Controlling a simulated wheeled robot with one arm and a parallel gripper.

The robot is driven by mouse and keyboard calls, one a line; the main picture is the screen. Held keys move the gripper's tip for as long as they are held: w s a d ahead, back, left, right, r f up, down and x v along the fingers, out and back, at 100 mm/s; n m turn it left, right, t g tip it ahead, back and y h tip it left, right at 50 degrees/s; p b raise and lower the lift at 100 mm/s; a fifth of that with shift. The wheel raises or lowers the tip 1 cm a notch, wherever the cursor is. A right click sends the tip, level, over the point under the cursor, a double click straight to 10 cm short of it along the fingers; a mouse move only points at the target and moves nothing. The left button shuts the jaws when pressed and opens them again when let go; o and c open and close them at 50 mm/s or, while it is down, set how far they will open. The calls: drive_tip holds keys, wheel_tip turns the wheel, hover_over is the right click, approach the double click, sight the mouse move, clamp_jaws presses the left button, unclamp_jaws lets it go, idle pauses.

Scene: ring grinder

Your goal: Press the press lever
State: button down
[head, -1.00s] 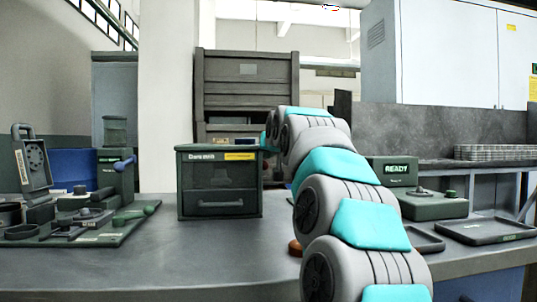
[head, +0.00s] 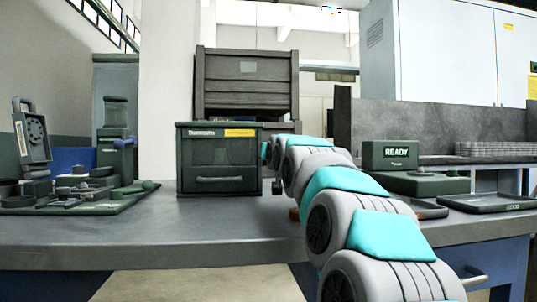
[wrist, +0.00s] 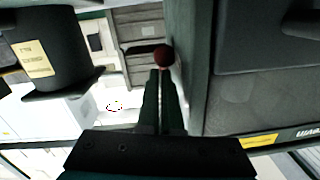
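A dark red ball knob (wrist: 162,55) shows in the wrist view just beyond the tips of my gripper (wrist: 160,72). It looks like the end of a lever, but the rest of that lever is not clear. The two fingers lie close together with a thin gap and point at the knob; nothing shows between them. I cannot tell whether the tips touch the knob. In the head view my arm hides much of the area around the gripper. A small orange-brown piece (head: 294,214) shows beside my arm there; I cannot tell whether it is the same knob.
A dark green cabinet with a drawer (head: 219,160) stands left of my arm on the grey bench (head: 190,232). A fixture (head: 85,195) with levers is at far left.

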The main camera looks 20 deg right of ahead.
drive_tip(key=shift+w+f, duration=0.15)
drive_tip(key=shift+f, duration=0.3)
wheel_tip(320, 180, up, 5)
drive_tip(key=s+p, duration=0.2)
drive_tip(key=f+v, duration=0.2)
drive_tip(key=v, duration=0.7)
drive_tip(key=shift+s, duration=0.4)
drive_tip(key=shift+s+f, duration=0.1)
drive_tip(key=shift+f, duration=0.05)
idle(0.5)
